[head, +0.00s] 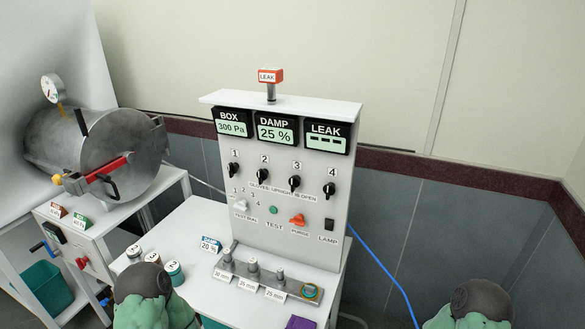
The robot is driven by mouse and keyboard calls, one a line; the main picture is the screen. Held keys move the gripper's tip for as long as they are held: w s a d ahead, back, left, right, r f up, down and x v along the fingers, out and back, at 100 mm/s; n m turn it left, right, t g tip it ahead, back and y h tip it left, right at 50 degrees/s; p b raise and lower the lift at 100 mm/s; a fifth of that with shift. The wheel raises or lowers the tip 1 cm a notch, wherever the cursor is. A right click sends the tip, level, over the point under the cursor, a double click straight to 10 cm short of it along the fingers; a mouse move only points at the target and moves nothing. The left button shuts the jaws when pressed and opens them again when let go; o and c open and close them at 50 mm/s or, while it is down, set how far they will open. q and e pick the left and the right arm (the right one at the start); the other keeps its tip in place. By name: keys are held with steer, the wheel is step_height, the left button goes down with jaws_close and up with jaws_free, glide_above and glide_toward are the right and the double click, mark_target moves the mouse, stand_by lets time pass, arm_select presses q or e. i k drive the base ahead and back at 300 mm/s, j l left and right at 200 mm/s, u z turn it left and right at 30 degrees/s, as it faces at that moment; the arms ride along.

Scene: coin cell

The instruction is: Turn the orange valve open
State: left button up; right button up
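The orange valve handle (297,220) sits low on the front of the white control panel (228,165), above the label PURGE. Its handle appears to lie roughly sideways, slightly tilted. A line of print above it seems to say that upright is open. Green-sleeved parts of my arms with dark rounded caps show at the bottom left and bottom right, both well below and apart from the valve. I make out no gripper fingers, so neither gripper can be seen.
Several black knobs (294,184) and a green test button (273,210) surround the valve. Small posts on a metal bar (268,278) stand below it. Small jars (175,272) stand left. A steel chamber (120,150) is far left. A blue hose (385,270) runs right.

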mark_target(298, 221)
steer(key=j, duration=1.15)
steer(key=k+j, duration=0.2)
steer(key=j, duration=0.2)
